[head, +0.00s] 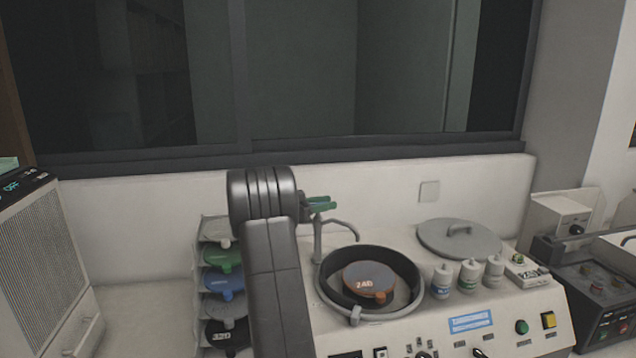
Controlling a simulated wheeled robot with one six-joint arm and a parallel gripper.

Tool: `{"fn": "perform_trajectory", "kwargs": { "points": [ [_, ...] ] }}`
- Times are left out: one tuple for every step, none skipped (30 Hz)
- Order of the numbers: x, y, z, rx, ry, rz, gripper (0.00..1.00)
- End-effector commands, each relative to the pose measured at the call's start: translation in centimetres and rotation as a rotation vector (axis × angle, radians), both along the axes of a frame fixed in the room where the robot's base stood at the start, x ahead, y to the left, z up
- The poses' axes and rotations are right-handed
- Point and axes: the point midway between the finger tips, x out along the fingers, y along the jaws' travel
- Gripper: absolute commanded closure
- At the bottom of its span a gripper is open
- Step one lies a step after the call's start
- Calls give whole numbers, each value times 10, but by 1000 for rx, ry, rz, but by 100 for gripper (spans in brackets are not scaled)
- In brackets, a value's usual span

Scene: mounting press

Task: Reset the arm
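My dark grey arm rises from the bottom of the head view, left of centre, and ends at a ribbed black joint in front of the wall. My gripper cannot be made out; no fingertips show clearly. A green piece (321,203) shows just right of the joint, by the top of a thin grey post; I cannot tell what it belongs to.
A grey lid (459,238) and white bottles (468,274) stand right. A rack of coloured discs (222,283) is left of my arm.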

Motion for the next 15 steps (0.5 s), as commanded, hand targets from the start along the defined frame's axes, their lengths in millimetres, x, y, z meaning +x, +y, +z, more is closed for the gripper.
{"fn": "perform_trajectory", "kwargs": {
  "points": [
    [-1,0,0,0,1,36,68],
    [0,0,1,-1,1,57,68],
    [0,0,0,-1,2,87,68],
    [1,0,0,-1,1,109,68],
    [1,0,0,-1,2,129,68],
    [2,1,0,-1,2,157,68],
    [2,1,0,-1,2,177,68],
    [3,1,0,-2,0,196,68],
    [3,1,0,-1,2,220,68],
    [3,2,0,-1,1,237,68],
    [3,2,0,-1,2,252,68],
    [4,2,0,-2,0,271,68],
    [4,2,0,-2,0,283,68],
    [4,2,0,-1,1,294,68],
    [4,2,0,-2,0,306,68]
  ]
}}
